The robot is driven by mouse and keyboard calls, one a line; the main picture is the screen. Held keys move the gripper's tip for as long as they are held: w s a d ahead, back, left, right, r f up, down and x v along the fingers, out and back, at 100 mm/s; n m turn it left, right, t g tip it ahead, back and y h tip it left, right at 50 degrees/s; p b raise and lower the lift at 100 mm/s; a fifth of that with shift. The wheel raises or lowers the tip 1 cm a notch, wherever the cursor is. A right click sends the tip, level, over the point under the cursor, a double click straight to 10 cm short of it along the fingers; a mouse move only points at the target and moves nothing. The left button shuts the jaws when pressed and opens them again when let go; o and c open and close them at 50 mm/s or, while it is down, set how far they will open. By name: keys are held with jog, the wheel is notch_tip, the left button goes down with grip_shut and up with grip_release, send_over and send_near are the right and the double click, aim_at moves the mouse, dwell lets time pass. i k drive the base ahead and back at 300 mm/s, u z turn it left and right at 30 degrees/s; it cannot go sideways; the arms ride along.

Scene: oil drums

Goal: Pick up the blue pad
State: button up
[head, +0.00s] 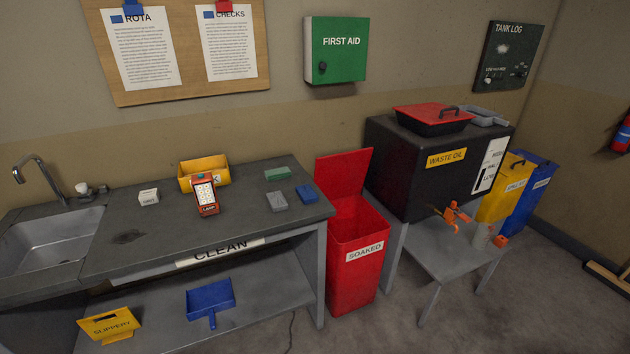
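The blue pad (306,193) lies flat on the grey bench top (245,230), near its right end. A green pad (277,174) lies behind it to the left. A grey pad (278,202) lies to its left, a small gap apart. Nothing covers the blue pad. My gripper is not in view.
A small white box (148,197) and a sink (55,245) are further left. An open red SOAKED bin (353,275) stands against the bench's right end.

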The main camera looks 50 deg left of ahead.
aim_at(308, 196)
jog(key=u, duration=0.4)
jog(key=i, duration=1.35)
jog(key=u, duration=1.95)
jog(key=i, duration=1.15)
jog(key=u, duration=1.05)
